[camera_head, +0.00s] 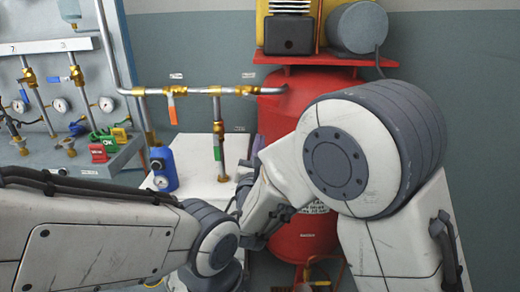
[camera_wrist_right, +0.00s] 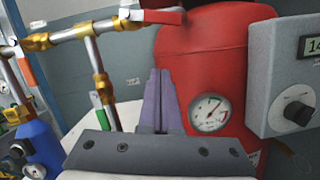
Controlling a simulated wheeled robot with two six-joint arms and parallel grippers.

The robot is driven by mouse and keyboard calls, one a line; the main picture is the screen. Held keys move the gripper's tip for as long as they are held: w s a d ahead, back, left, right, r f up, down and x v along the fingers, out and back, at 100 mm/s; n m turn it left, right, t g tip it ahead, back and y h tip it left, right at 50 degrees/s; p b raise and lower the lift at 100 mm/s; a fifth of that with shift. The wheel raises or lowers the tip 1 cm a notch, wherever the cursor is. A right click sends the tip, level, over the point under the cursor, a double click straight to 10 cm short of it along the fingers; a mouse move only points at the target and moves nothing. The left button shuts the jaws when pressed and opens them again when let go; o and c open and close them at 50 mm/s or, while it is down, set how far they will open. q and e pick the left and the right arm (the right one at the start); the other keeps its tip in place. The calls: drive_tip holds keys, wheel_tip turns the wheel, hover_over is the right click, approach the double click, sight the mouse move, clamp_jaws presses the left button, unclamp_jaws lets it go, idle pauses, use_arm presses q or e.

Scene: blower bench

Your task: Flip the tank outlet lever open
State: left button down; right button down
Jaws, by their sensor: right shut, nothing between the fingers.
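The red tank (camera_head: 275,112) stands behind my right arm, and it fills the upper middle of the right wrist view (camera_wrist_right: 205,60). A brass valve (camera_head: 246,90) joins the horizontal pipe to the tank's left side. A red lever (camera_wrist_right: 162,15) shows at this valve in the right wrist view and lies roughly along the pipe, toward the tank. My right gripper (camera_head: 257,147) is shut and empty, below the valve and apart from the lever. Its fingers (camera_wrist_right: 160,98) point up in front of the tank. My left arm comes in from the left; its gripper is not visible.
An orange-red lever (camera_head: 172,108) hangs on the pipe and a green one (camera_head: 218,153) on the vertical branch. A blue device (camera_head: 162,169) stands left. A gauge (camera_wrist_right: 209,113) is on the tank. A grey box with a knob (camera_wrist_right: 297,112) stands right.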

sight(268, 102)
use_arm(q)
drive_tip(key=shift+r, duration=0.25)
use_arm(e)
drive_tip(key=w+d+r, duration=0.1)
drive_tip(key=w+r, duration=0.4)
drive_tip(key=shift+w+d, duration=0.2)
drive_tip(key=shift+w, duration=0.05)
drive_tip(key=shift+r, duration=0.1)
